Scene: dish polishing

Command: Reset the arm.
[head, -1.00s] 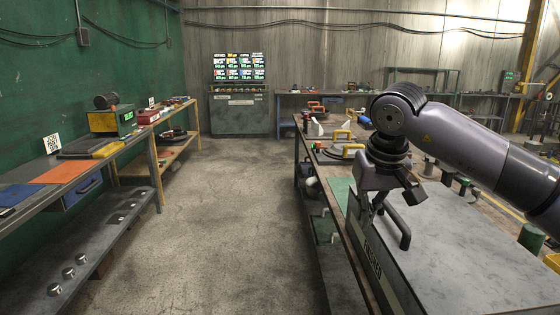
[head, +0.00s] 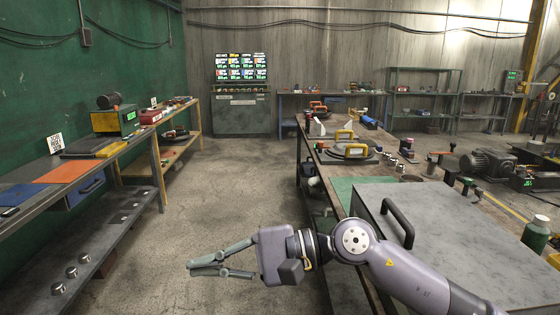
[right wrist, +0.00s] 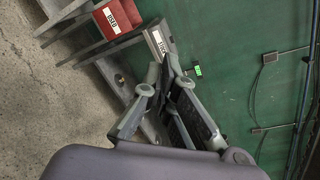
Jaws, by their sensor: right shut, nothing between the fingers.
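My right arm (head: 400,268) reaches in from the lower right in the head view, low and roughly level. My right gripper (head: 191,269) points left over the open floor, with its fingers shut and nothing between them. It hangs in the air to the left of the right-hand workbench, apart from any object. The right wrist view shows the gripper's fingers (right wrist: 163,75) with the floor and green wall behind them. My left gripper is not in view.
A grey case with a dark handle (head: 440,240) lies on the right workbench, close to my right arm. The left workbench (head: 120,160) runs along the green wall. The concrete floor between the benches (head: 235,180) is clear. A screen (head: 241,68) stands at the back.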

